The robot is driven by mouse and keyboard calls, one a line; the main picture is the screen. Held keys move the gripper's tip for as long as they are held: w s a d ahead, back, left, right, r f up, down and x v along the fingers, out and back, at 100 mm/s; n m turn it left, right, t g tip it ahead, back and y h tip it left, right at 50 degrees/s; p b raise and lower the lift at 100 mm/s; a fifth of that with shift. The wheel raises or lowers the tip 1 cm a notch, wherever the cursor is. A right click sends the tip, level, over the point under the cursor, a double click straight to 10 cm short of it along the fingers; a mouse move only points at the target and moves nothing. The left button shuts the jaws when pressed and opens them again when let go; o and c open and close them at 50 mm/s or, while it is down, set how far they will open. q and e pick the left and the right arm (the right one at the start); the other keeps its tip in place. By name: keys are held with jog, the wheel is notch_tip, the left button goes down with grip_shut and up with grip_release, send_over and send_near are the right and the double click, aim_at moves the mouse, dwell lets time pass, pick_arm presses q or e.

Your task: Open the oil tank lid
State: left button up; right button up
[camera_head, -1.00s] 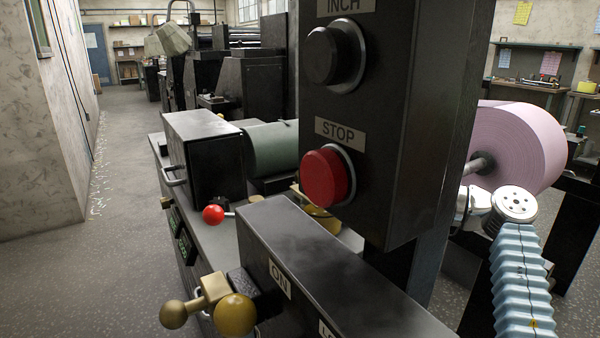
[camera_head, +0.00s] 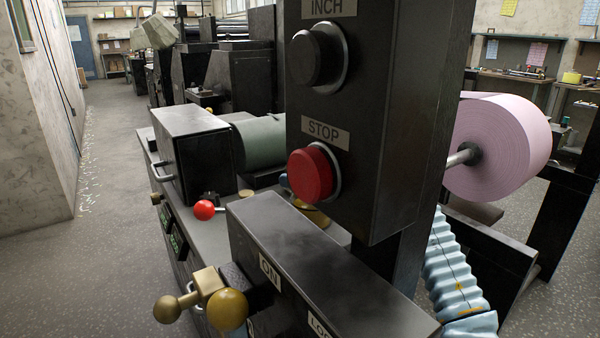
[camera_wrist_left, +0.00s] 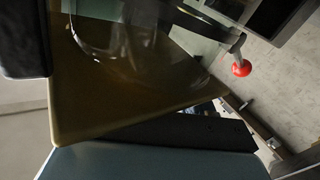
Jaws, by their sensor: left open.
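An amber, see-through tank-like body (camera_wrist_left: 130,90) fills much of the left wrist view, close to the camera, with a curved loop showing through or reflected on it. Its lid cannot be told apart from the body. A small yellowish part (camera_head: 312,214), perhaps the same thing, shows behind the black panel in the head view. A dark block at the upper left edge of the wrist view seems to be part of my left gripper (camera_wrist_left: 24,40), which is open beside the amber body. I cannot tell whether they touch. My right gripper is not in view.
A black STOP post (camera_head: 380,130) and a long black ON box (camera_head: 310,265) block the middle. A red-knobbed lever (camera_head: 204,210) also shows in the wrist view (camera_wrist_left: 242,68). A black box with a handle (camera_head: 192,155) and a pink roll (camera_head: 505,145) stand beyond.

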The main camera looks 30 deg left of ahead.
pick_arm(q)
grip_shut()
jog(key=shift+r, duration=0.15)
dwell(0.4)
jog(key=shift+w+d+r, duration=0.1)
jog(key=shift+w+r, duration=0.1)
jog(key=shift+r, duration=0.15)
jog(key=shift+w+d+r+m+y+b, duration=0.2)
jog(key=shift+w+r+m+y+b, duration=0.25)
jog(key=shift+r+m+y+b, duration=0.35)
jog(key=shift+w+d+r+m+y+b, duration=0.2)
jog(key=shift+w+r+m+y, duration=0.25)
jog(key=shift+m, duration=0.5)
jog(key=shift+w+d+r+m+y+b, duration=0.2)
jog(key=shift+w+r+m+y, duration=0.25)
jog(key=shift+m, duration=0.5)
